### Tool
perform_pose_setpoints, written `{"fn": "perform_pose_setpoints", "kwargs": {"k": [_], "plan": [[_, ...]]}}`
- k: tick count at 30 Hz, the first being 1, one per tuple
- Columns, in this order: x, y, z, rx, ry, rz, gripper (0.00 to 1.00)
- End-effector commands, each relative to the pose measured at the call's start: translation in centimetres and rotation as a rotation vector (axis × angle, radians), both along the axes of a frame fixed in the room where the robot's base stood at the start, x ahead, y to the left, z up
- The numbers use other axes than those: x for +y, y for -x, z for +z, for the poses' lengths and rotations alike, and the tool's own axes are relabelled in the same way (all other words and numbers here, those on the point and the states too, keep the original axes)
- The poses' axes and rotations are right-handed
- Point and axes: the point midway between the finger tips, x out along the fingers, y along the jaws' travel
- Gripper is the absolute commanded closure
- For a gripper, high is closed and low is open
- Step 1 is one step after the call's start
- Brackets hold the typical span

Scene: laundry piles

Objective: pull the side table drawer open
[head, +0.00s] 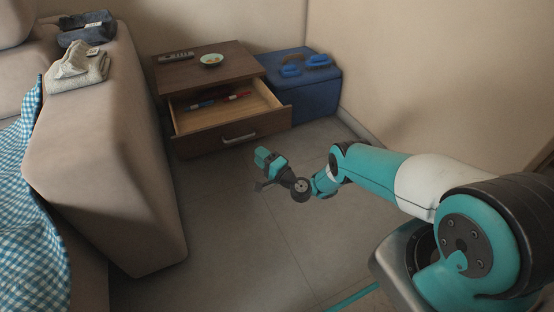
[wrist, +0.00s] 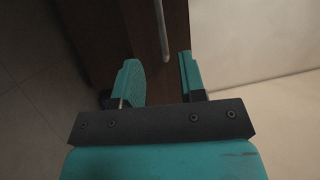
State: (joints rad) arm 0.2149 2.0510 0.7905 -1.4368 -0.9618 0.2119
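The side table (head: 222,60) is dark brown and stands between the sofa and a blue box. Its drawer (head: 228,113) is pulled well out, showing a light wood inside with red and blue pen-like items. The metal handle (head: 240,139) is on the drawer front. In the wrist view the handle (wrist: 161,30) shows as a pale bar on the dark front, ahead of the fingers. My gripper (head: 262,172) is in front of and below the drawer, apart from the handle. In the wrist view its two teal fingers (wrist: 157,82) are spread with nothing between them.
A remote (head: 176,56) and a small bowl (head: 211,60) are on the table top. The blue box (head: 312,88) stands at the right by the wall. The sofa arm (head: 105,150) with folded cloths (head: 78,68) is at the left. The floor (head: 235,240) before the drawer is clear.

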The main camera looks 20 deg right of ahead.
Motion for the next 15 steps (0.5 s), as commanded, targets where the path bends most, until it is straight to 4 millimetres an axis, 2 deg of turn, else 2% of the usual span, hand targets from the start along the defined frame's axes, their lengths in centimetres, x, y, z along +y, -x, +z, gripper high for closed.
{"fn": "perform_pose_setpoints", "kwargs": {"k": [2,9,15], "plan": [[-0.5,1.2,0.6,0.003,-0.002,-0.003,0.62],[-2.0,4.8,-0.3,0.003,-0.002,-0.004,0.62],[-2.7,6.5,-1.0,0.0,0.0,-0.002,0.62]]}}
